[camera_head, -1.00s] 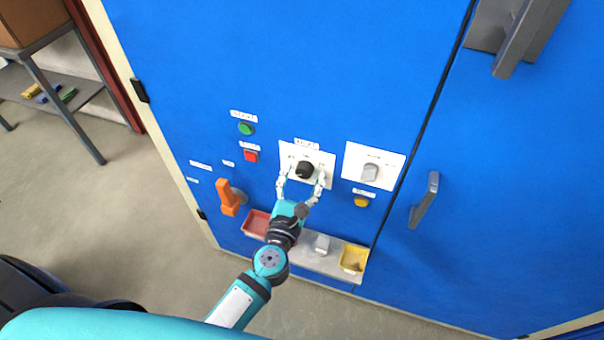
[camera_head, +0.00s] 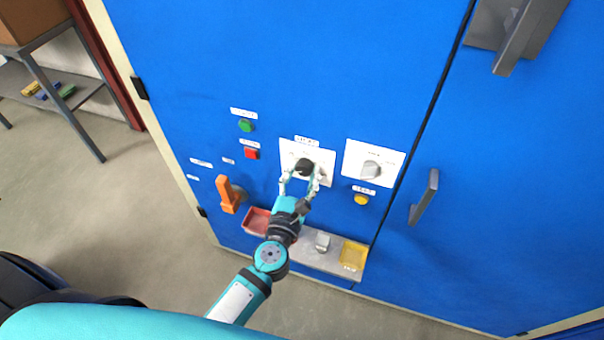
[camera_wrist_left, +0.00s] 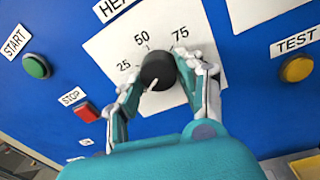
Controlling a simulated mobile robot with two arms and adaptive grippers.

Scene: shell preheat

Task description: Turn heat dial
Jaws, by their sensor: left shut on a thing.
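The heat dial (camera_head: 305,165) is a black round knob on a white plate (camera_head: 324,158) on the blue cabinet door. The left wrist view shows the dial (camera_wrist_left: 157,69) close up, with the marks 25, 50 and 75 around it and a pale pointer line toward its lower left. My left gripper (camera_head: 304,177) is shut on the dial; its fingers (camera_wrist_left: 162,80) lie on either side of the knob. The dial's lower edge is partly hidden by the fingers. My right gripper is not in view.
Left of the plate are a green START button (camera_head: 246,125), a red STOP button (camera_head: 251,154) and an orange lever (camera_head: 229,194). A grey knob (camera_head: 371,170) and yellow TEST button (camera_head: 361,199) sit right. Below is a ledge with a red tray (camera_head: 256,222) and yellow tray (camera_head: 354,256).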

